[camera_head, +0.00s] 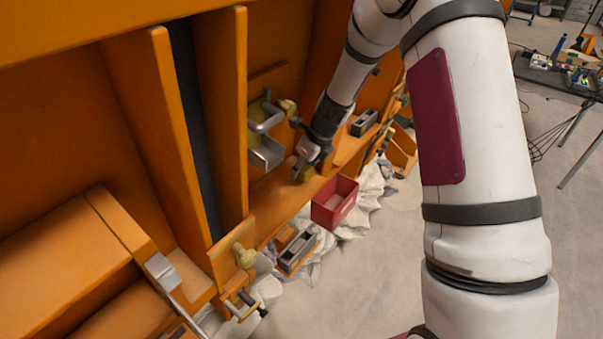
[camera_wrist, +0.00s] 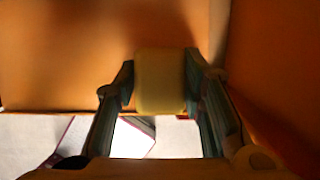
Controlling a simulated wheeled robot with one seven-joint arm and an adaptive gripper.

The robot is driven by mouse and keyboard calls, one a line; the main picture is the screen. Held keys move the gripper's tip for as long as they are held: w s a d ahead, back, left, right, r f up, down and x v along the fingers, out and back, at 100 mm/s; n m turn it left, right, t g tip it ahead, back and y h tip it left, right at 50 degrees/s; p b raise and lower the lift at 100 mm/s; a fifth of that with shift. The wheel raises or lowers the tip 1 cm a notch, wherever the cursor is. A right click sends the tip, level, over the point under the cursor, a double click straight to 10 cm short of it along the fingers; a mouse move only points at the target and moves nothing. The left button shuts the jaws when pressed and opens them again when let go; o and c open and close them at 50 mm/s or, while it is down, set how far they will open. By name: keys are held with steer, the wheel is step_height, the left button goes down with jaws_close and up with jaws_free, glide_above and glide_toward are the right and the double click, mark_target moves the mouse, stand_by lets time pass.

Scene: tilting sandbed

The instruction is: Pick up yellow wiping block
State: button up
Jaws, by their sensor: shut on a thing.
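The yellow wiping block (camera_wrist: 160,82) is between the two fingers of my gripper (camera_wrist: 160,85) in the wrist view, with a finger against each side. In the head view my gripper (camera_head: 304,168) reaches down to the orange ledge, and a small yellow part of the block (camera_head: 308,174) shows beside the fingers. The rest of the block is hidden there by the gripper. I cannot tell whether the block touches the ledge.
A red bin (camera_head: 334,203) stands just below and right of my gripper. Grey metal brackets (camera_head: 266,150) are on the orange wall at left. A grey tray (camera_head: 297,252) lies lower down by white cloth (camera_head: 368,200). A grey holder (camera_head: 364,122) sits right of the arm.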

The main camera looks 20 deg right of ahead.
steer(key=s+r+b, duration=0.1)
steer(key=s+r, duration=0.1)
steer(key=s, duration=1.4)
steer(key=shift+a+b, duration=0.4)
steer(key=shift+a, duration=0.05)
steer(key=shift+o, duration=0.8)
steer(key=shift+c, duration=1.3)
